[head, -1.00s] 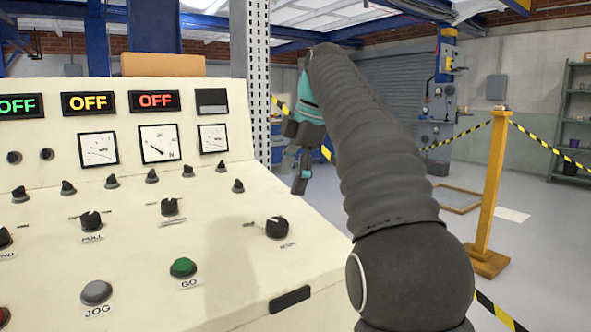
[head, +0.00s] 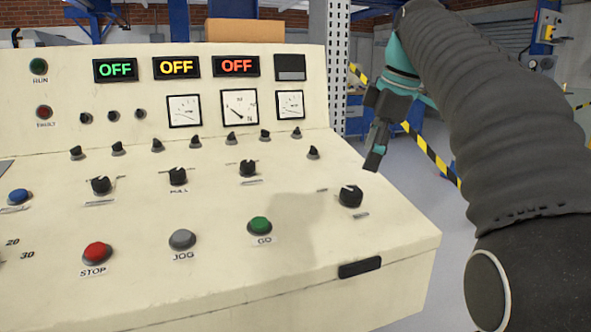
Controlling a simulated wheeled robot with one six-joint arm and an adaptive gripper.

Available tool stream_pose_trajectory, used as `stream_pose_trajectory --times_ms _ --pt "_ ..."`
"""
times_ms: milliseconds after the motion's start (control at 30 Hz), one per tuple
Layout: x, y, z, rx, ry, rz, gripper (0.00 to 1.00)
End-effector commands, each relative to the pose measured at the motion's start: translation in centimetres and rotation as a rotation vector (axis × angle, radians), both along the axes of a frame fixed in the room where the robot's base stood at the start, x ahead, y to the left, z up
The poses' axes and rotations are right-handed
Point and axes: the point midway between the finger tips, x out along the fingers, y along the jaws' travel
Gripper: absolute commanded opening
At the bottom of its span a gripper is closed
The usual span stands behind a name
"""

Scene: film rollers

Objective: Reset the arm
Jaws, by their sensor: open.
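My arm (head: 500,110) rises along the right side of the head view, bent over at the top. My gripper (head: 374,160) hangs from it, pointing down, to the right of the control console (head: 330,235). It is open, and I see nothing between its fingers. It looks apart from the console's knobs and buttons.
The console carries a red STOP button (head: 96,253), a grey JOG button (head: 182,240), a green GO button (head: 260,226) and several black knobs. Its displays (head: 176,67) read OFF. A yellow-black barrier tape (head: 432,152) runs behind my gripper. Floor shows to the right.

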Motion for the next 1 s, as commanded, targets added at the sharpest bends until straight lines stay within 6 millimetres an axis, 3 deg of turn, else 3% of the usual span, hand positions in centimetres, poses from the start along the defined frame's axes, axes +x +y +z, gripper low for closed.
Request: stream_pose_trajectory --times_ms 267,467,800,1000 --pt "-6.1 1.2 -4.4 0.055 0.003 -0.378 0.78" --pt "-10.9 1.7 -9.2 0.104 -0.008 -0.635 0.78" --pt "-19.4 1.9 -20.0 0.221 -0.046 -1.030 0.78" --pt "-23.0 1.8 -25.6 0.288 -0.064 -1.191 0.78"
